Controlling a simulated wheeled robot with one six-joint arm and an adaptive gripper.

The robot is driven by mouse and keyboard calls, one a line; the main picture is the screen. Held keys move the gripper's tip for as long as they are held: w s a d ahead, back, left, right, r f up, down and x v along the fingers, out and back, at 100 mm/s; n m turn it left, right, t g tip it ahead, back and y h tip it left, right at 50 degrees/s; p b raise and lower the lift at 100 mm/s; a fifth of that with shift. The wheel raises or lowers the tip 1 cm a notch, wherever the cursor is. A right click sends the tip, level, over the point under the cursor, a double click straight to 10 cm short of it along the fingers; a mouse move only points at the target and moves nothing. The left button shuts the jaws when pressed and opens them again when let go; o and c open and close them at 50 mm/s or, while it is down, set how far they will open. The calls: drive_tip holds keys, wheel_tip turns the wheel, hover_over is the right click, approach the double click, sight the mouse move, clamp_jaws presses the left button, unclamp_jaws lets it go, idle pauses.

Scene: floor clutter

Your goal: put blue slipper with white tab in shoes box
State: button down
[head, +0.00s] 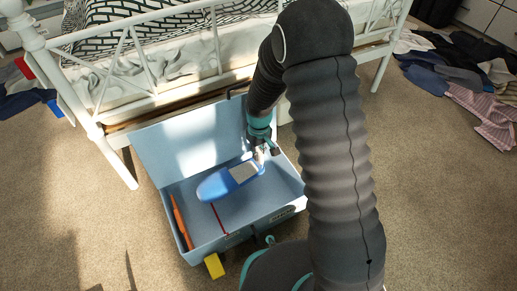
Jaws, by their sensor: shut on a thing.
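The blue slipper (215,185) with a pale patch on top is in the head view, over the open light-blue box (200,251). My gripper (262,152) is shut on the slipper's right end. The slipper appears to hang above the box floor; its exact height is hard to tell. The box has its lid raised at the back, against the bed side, and a label on its front wall. The fingertips are small and partly dark in this view.
An orange-red item (180,221) lies along the box's left side, and a thin red strip (218,217) lies on its floor. A yellow block (214,265) is at the box's front. A white bed frame (110,160) stands behind. Clothes (455,70) lie at right.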

drive_tip(key=shift+f, duration=4.85)
drive_tip(key=c, duration=1.1)
unclamp_jaws()
drive_tip(key=shift+c, duration=0.2)
wheel_tip(320, 180, up, 12)
drive_tip(key=shift+d+r, duration=0.1)
